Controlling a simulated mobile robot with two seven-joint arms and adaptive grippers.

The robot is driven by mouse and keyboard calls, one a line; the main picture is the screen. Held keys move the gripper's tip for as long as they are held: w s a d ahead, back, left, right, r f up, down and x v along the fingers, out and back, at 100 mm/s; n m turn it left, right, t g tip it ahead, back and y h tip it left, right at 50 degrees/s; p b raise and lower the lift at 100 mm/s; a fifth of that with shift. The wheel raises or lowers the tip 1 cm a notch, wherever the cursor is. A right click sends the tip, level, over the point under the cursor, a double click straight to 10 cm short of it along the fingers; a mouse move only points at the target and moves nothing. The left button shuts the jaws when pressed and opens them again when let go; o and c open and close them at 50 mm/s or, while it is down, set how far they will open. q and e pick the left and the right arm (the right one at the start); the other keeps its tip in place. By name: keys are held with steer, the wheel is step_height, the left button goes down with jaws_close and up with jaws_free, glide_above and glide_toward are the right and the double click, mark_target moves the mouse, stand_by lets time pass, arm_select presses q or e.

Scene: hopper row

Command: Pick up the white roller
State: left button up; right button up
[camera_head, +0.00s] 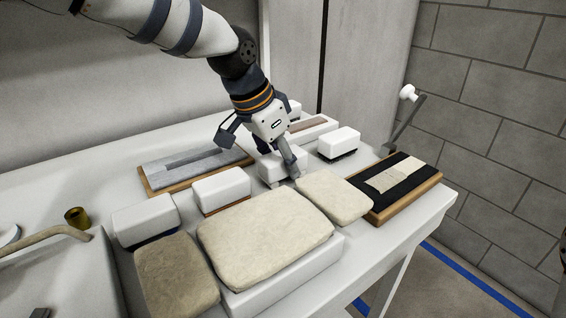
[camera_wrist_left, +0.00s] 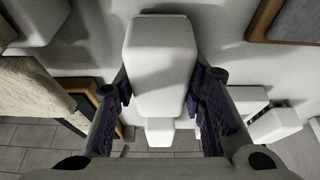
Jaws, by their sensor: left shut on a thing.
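My left gripper (camera_head: 260,150) reaches down over the middle of the table. It is shut on a white block (camera_head: 268,170), the only thing between its fingers. In the left wrist view, this rounded white block (camera_wrist_left: 160,65) fills the space between the two dark ribbed fingers (camera_wrist_left: 160,95). A smaller white piece (camera_wrist_left: 160,131) shows below it; I cannot tell whether the two are joined. No piece has a plainly round roller shape. I cannot tell whether the held block touches the table. My right gripper is not in view.
White blocks (camera_head: 145,218), (camera_head: 222,190) and (camera_head: 338,142) stand close around. Cream pads (camera_head: 265,235) and (camera_head: 335,195) lie in front. A grey slab on wood (camera_head: 195,167) is left; a black-topped board (camera_head: 405,185) is right, near a lever with a white knob (camera_head: 408,92).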

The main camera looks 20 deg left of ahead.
arm_select(q)
steer(key=r, duration=0.3)
steer(key=shift+s+r, duration=0.25)
steer(key=shift+r, duration=0.15)
steer(key=s+r, duration=0.8)
steer(key=s, duration=0.5)
steer(key=shift+s+a+r+p, duration=0.3)
steer(key=shift+a+r+p, duration=0.1)
steer(key=shift+a+p, duration=0.05)
steer(key=o, duration=0.5)
steer(key=shift+w, duration=0.1)
steer(key=c, duration=0.5)
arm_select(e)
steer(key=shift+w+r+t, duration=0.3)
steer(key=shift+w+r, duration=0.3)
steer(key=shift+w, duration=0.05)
arm_select(q)
steer(key=w+a+f, duration=0.2)
steer(key=w+a, duration=0.1)
steer(key=a, duration=0.8)
steer(key=w+a+f, duration=0.2)
steer(key=w+a, duration=0.1)
steer(key=a, duration=0.8)
steer(key=shift+w+a, duration=0.25)
steer(key=shift+a, duration=0.1)
